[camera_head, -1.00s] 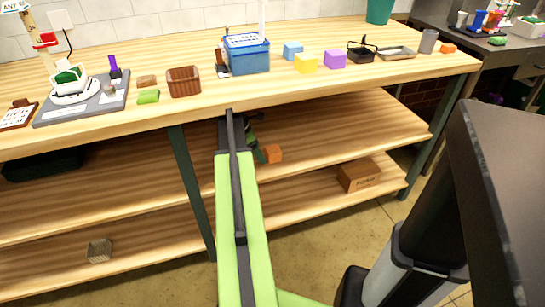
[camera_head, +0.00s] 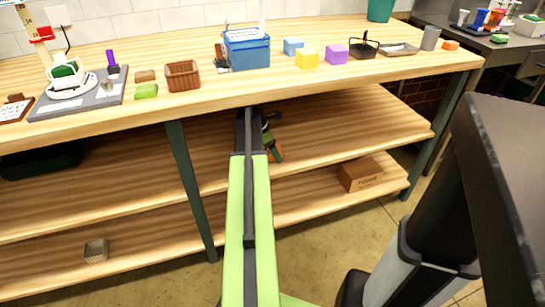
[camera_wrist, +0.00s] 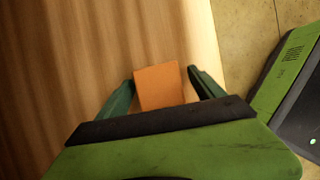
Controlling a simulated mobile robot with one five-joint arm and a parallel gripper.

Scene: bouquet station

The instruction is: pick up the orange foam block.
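An orange block (camera_wrist: 158,88) is on the wooden shelf below the tabletop. In the wrist view it lies between the two green fingers of my gripper (camera_wrist: 160,76), with a narrow gap on each side. My gripper looks open around it. In the head view only a sliver of the orange block (camera_head: 278,154) shows beside my gripper (camera_head: 271,146), and my arm hides much of that area. A smaller orange piece (camera_head: 451,45) sits at the right end of the tabletop.
The tabletop (camera_head: 330,84) overhangs the shelf where my gripper is. A cardboard box (camera_head: 360,175) stands to the right on the shelving. A table leg (camera_head: 190,190) is to the left. Blue, yellow and purple blocks (camera_head: 336,54) stand on the tabletop.

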